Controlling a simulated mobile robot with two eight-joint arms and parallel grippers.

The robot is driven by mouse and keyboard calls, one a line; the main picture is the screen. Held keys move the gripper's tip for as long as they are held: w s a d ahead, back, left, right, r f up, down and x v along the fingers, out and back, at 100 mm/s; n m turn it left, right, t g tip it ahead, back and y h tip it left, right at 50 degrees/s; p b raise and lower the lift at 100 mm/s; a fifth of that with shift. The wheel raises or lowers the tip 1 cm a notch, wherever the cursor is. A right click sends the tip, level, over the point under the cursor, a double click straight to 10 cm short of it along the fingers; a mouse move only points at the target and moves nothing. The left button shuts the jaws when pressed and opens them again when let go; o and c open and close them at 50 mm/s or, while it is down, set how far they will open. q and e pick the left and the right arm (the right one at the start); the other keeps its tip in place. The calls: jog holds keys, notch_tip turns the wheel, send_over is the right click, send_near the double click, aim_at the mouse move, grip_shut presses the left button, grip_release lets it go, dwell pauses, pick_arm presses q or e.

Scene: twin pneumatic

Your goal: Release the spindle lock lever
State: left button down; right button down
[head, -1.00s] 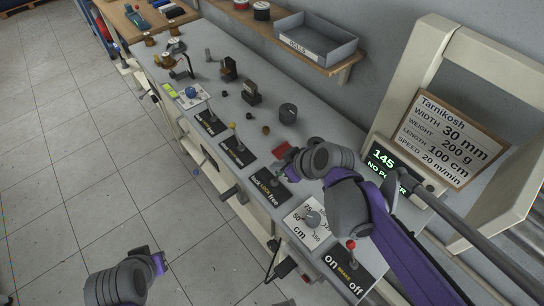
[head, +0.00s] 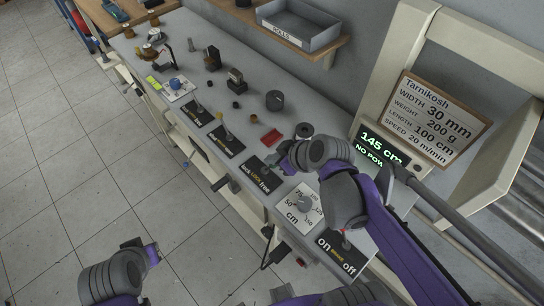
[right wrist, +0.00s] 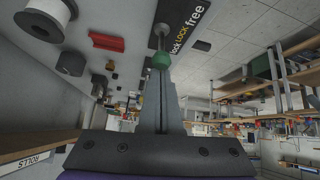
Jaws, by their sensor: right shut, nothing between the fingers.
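The spindle lock lever is a short metal rod with a green knob (right wrist: 160,60), standing by the black "lock LOCK free" plate (head: 256,174). The plate also shows in the right wrist view (right wrist: 190,22). My right gripper (right wrist: 160,78) is shut and empty, its fingertips right at the green knob; I cannot tell whether they touch it. In the head view my right gripper (head: 271,168) is over the plate and partly hides the lever. Which end the lever leans to is unclear. My left gripper (head: 132,243) is over the floor at lower left, its fingers unclear.
Beside the plate are a dial marked in cm (head: 302,204), an "on/off" plate (head: 338,251) and a red block (head: 271,136). A screen (head: 381,146) reads 145 cm. The floor at left is clear.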

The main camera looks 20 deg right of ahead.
jog(key=shift+s+f, duration=0.15)
